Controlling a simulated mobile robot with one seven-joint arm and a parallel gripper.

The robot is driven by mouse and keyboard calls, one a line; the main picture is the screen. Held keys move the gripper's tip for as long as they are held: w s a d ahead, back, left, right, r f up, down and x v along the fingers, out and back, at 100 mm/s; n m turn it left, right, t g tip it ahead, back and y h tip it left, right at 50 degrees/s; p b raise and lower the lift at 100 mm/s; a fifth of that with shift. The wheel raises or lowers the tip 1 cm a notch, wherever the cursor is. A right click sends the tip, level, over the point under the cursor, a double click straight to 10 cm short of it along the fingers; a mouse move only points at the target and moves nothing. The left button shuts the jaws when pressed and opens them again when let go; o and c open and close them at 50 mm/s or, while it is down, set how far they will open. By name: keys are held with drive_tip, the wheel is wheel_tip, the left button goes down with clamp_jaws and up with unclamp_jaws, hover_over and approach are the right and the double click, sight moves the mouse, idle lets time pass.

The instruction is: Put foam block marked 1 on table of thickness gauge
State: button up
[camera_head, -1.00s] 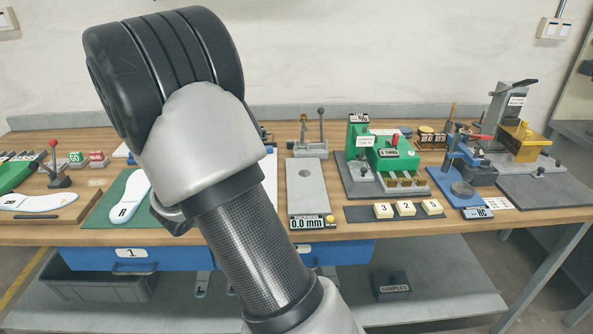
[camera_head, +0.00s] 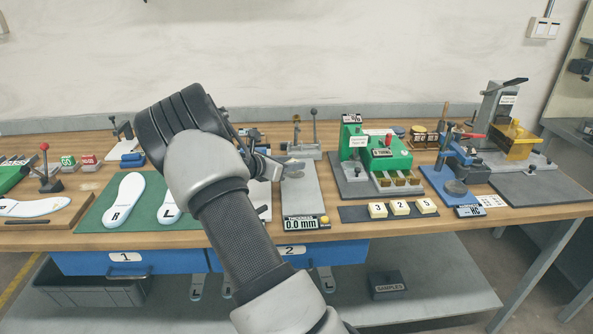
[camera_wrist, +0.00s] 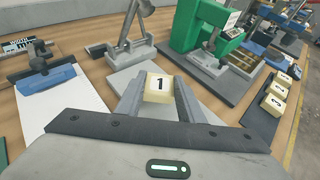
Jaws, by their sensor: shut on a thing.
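The foam block marked 1 (camera_wrist: 158,88) is a small cream block with a black digit, held between the two fingers of my gripper (camera_wrist: 158,94) in the wrist view. In the head view my gripper (camera_head: 284,163) is over the grey table of the thickness gauge (camera_head: 302,200), toward its rear half. The gauge's display (camera_head: 301,223) reads 0.0 mm. The grey plate also shows around the fingers in the wrist view (camera_wrist: 120,80). I cannot make out the block in the head view, nor whether it touches the plate.
A dark strip holds cream blocks marked 3 (camera_head: 377,210), 2 (camera_head: 399,208) and 5 (camera_head: 426,206). A green machine (camera_head: 385,152) stands to the right. A lever fixture (camera_head: 300,145) stands behind the gauge table. White insoles (camera_head: 123,198) lie on a green mat at the left.

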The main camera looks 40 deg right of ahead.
sight(296, 175)
drive_tip(key=d, duration=0.2)
drive_tip(key=shift+w+d, duration=0.3)
drive_tip(key=shift+d, duration=0.05)
drive_tip(key=shift+f+b, duration=0.35)
drive_tip(key=shift+f, duration=1.35)
drive_tip(key=shift+f, duration=0.1)
drive_tip(key=shift+f, duration=0.15)
drive_tip(key=o, duration=1)
